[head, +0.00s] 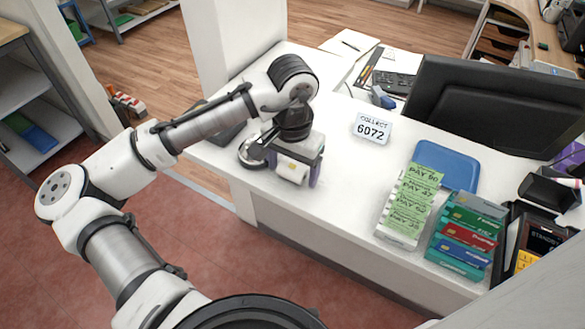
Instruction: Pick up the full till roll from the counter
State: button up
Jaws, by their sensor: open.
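My gripper (295,173) is low over the white counter (345,185), left of the collect sign, with its fingers pointing down and apart. A small pale thing with a yellowish mark (291,172) shows between the fingers; it looks like the till roll, though the gripper covers much of it. I cannot tell whether the fingers touch it. No other till roll is clearly visible on the counter.
A round dark thing with a pale rim (250,153) sits just left of my gripper. A "COLLECT 6072" sign (371,127), a blue tray (447,164), green pay slips (413,197), a card rack (467,238) and a monitor (490,105) stand to the right. The counter's front middle is clear.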

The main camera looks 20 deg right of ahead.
jog(key=c, duration=1.1)
jog(key=shift+o, duration=0.2)
jog(key=shift+r, duration=0.15)
